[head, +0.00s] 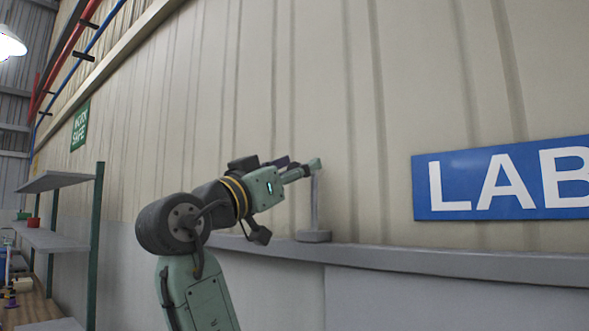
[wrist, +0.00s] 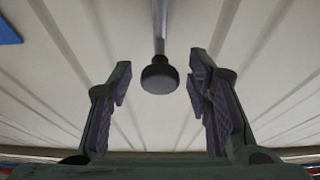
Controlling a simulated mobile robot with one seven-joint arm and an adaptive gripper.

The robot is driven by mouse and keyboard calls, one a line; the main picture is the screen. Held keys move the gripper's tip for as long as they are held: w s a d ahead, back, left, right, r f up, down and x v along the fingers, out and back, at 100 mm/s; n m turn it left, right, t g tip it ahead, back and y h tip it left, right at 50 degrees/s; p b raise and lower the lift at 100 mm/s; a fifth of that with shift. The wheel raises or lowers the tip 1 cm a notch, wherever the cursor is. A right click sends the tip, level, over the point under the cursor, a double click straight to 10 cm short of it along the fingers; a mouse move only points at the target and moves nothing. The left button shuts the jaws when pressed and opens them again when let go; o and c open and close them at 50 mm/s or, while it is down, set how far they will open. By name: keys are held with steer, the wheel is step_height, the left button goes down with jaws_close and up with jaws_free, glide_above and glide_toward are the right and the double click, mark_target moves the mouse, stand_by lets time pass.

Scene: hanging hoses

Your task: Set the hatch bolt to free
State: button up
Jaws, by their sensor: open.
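My gripper (head: 308,168) reaches right along the wall in the head view. Its two fingers are spread apart and empty in the wrist view (wrist: 159,84). A dark round knob (wrist: 160,73) on a thin grey rod (wrist: 160,25) shows between the fingertips, touching neither finger as far as I can see. In the head view a thin grey upright post (head: 314,203) with a flat block at its base stands on the wall ledge, just under the fingertips. It looks like the same rod; its top is hidden by the fingers. No hatch or bolt markings are readable.
A grey ledge (head: 430,262) runs along the ribbed wall. A blue LAB sign (head: 505,180) is on the wall to the right. Grey shelves (head: 60,240) stand at left, with small items. Red and blue pipes (head: 72,45) run high at left.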

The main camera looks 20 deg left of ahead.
steer(key=v, duration=1.2)
steer(key=shift+s, duration=0.1)
